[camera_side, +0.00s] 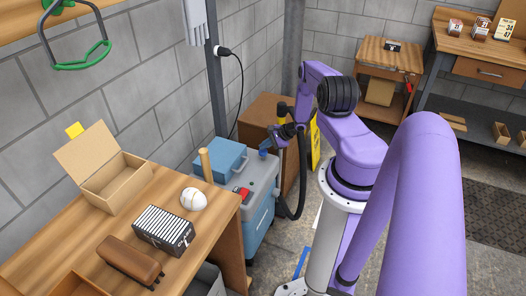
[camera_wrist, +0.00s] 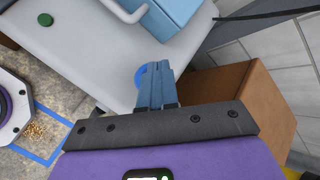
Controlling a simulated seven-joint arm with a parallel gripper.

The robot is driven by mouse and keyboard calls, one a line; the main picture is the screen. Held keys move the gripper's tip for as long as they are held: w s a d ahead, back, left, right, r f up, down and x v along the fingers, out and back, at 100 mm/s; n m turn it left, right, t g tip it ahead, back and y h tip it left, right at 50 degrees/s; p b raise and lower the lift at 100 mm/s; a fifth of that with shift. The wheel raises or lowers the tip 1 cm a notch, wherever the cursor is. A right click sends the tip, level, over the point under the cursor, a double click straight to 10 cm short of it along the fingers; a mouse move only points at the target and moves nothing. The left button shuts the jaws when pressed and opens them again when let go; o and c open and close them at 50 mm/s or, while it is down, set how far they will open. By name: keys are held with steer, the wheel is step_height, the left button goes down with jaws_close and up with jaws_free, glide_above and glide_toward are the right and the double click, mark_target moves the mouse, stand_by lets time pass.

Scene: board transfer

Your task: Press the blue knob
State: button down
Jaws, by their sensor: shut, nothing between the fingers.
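The blue knob (camera_wrist: 140,74) shows in the wrist view as a round blue disc at the edge of the grey cart top (camera_wrist: 95,45), partly hidden behind my fingers. My gripper (camera_wrist: 157,66) is shut and empty, with its blue-grey fingertips overlapping the knob in this view. I cannot tell whether they touch it. In the side view my gripper (camera_side: 264,152) is over the right back part of the grey-and-blue cart (camera_side: 262,185). I cannot make out the knob apart from the fingers there.
A blue box with a handle (camera_side: 221,160) sits on the cart, close to my fingers in the wrist view. A green button (camera_wrist: 45,19) and a red part (camera_side: 242,193) are also on the cart. A brown cabinet (camera_side: 268,117) stands behind. A wooden bench (camera_side: 90,235) is at left.

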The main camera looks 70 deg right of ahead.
mark_target(265, 151)
steer(key=shift+f, duration=1.2)
stand_by(1.2)
steer(key=shift+r, duration=1.75)
steer(key=shift+r, duration=2.5)
